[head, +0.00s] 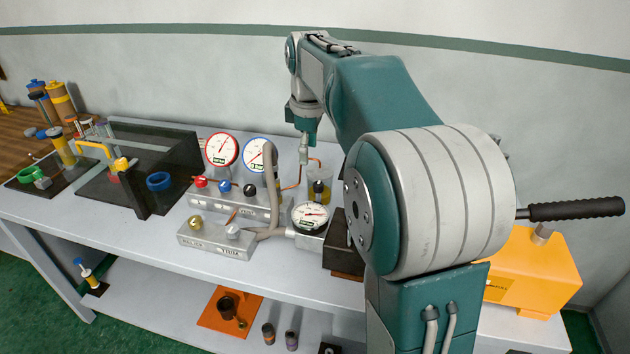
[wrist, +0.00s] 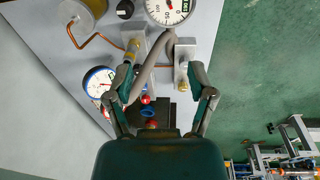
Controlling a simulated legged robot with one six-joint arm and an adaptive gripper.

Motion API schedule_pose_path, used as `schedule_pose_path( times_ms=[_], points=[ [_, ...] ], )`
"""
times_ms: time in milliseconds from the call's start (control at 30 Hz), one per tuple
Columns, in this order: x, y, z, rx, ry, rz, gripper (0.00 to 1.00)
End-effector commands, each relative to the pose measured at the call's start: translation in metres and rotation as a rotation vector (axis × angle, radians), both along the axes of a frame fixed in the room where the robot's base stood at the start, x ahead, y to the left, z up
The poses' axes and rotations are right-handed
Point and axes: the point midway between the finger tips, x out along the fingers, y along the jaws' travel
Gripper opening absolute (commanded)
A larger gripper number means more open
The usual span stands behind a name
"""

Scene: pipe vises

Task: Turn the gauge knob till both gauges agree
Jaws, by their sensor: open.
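A red-rimmed gauge (head: 222,150) and a blue-rimmed gauge (head: 258,154) stand upright at the back of a grey manifold. A black-rimmed gauge (head: 310,216) faces up at its right. Red (head: 200,182), blue (head: 225,186) and black (head: 250,189) knobs sit along the manifold's front. Another black knob (head: 318,187) stands beside the amber cylinder. The wrist view shows the blue-rimmed gauge (wrist: 98,80) and part of the black-rimmed gauge (wrist: 172,10). The dial readings are too small to compare. My gripper (wrist: 162,76) is open, empty and above the fittings, apart from them.
A lower block with a brass knob (head: 195,221) and a silver knob (head: 233,231) stands in front. A grey hose (head: 269,175) arches over the manifold. A dark tray (head: 110,185) with a blue ring lies left. An orange case (head: 535,270) is at right, partly behind my arm.

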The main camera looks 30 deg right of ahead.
Motion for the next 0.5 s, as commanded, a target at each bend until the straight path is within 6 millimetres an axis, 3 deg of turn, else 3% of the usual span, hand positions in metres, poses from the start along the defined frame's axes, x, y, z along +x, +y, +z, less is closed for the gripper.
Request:
schedule_pose_path(
  times_ms=[200, 500],
  points=[
    [0.034, -0.03, -0.019, 0.005, 0.065, 0.125, 0.71],
    [0.05, -0.048, -0.032, 0.014, 0.1, 0.212, 0.71]
  ],
)
